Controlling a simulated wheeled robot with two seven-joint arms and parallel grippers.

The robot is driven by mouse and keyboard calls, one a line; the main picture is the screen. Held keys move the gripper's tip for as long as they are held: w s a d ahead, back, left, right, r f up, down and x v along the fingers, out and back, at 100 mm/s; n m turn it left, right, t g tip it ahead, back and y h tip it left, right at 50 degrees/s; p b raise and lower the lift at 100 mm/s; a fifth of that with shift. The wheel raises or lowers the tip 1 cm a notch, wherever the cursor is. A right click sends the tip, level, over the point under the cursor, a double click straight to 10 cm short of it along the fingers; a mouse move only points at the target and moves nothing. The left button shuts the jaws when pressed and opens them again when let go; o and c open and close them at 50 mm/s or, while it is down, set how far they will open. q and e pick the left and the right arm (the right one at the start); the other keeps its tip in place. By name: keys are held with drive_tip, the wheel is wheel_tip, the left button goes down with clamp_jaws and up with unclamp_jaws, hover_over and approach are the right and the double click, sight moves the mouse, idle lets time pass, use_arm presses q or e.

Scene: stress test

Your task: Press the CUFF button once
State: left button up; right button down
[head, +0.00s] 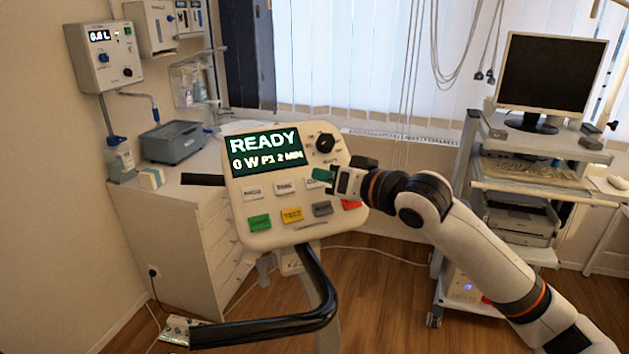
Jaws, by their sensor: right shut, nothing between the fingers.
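The white control console (262,232) stands mid-view, its screen (266,150) reading "READY" and "0 W P1 2 MIN". Below the screen is a row of pale buttons. The rightmost pale button (311,183) shows only the start of its label, which looks like "CU"; the rest is hidden by my right gripper. My left gripper is not in view.
A lower row has green (259,222), yellow (292,215), grey (322,209) and red (351,204) buttons; my gripper is above the red one. A black knob (325,143) sits beside the screen. A black handlebar (318,290) curves below. A monitor cart (469,180) stands right.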

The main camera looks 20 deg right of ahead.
drive_tip(key=shift+w+f, duration=0.1)
drive_tip(key=shift+w, duration=0.05)
drive_tip(key=shift+w+f, duration=0.1)
drive_tip(key=shift+f, duration=0.1)
idle(0.3)
drive_tip(key=shift+w+f, duration=0.2)
drive_tip(key=shift+f, duration=0.15)
idle(0.8)
drive_tip(key=shift+s+r+p, duration=0.35)
drive_tip(key=shift+r+p, duration=0.25)
drive_tip(key=shift+p, duration=0.4)
drive_tip(key=shift+s, duration=0.1)
